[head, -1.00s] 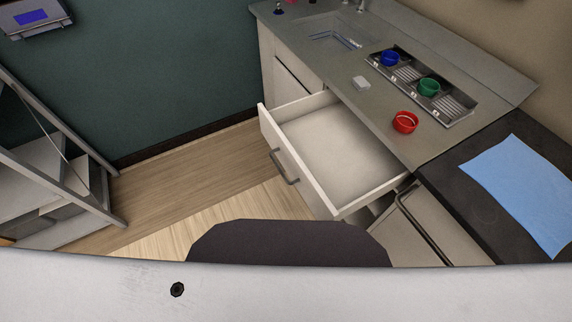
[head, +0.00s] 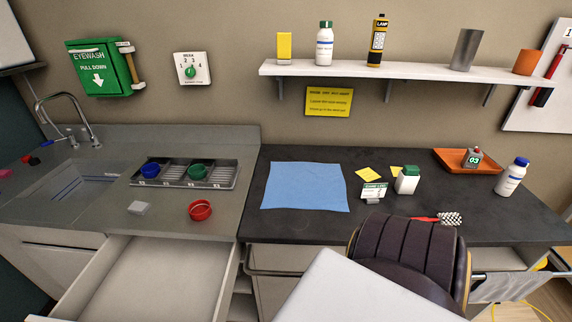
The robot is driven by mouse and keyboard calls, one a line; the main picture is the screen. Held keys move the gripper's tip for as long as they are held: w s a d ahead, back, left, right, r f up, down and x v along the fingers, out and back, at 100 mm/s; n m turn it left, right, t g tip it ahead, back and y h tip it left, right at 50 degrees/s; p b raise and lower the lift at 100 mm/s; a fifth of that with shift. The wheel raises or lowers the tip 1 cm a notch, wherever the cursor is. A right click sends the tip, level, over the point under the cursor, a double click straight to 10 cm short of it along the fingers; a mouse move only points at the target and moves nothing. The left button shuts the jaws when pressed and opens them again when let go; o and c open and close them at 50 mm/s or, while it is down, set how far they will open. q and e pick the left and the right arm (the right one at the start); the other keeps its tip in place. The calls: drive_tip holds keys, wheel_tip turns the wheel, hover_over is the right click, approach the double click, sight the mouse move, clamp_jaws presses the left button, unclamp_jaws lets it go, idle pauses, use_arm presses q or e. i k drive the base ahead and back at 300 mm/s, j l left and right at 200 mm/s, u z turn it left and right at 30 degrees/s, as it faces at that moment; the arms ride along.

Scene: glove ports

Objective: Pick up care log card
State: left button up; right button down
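The care log card (head: 374,191) is a small white card with a green header. It stands on the dark counter (head: 300,228), right of the blue mat (head: 305,186). It is close to the left of a white container with a green lid (head: 407,179); I cannot tell whether they touch. Neither of my grippers is in view.
Yellow notes (head: 368,174), an orange tray (head: 455,160), a white bottle (head: 511,177) and a red-handled checkered item (head: 449,218) are near the card. A dark ribbed shape covers the counter's front edge below. An open drawer (head: 150,283) juts out at left.

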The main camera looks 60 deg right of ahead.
sight(371, 192)
drive_tip(key=z, duration=2.6)
drive_tip(key=k+l+u, duration=0.1)
drive_tip(key=l, duration=1)
drive_tip(key=k+u, duration=0.05)
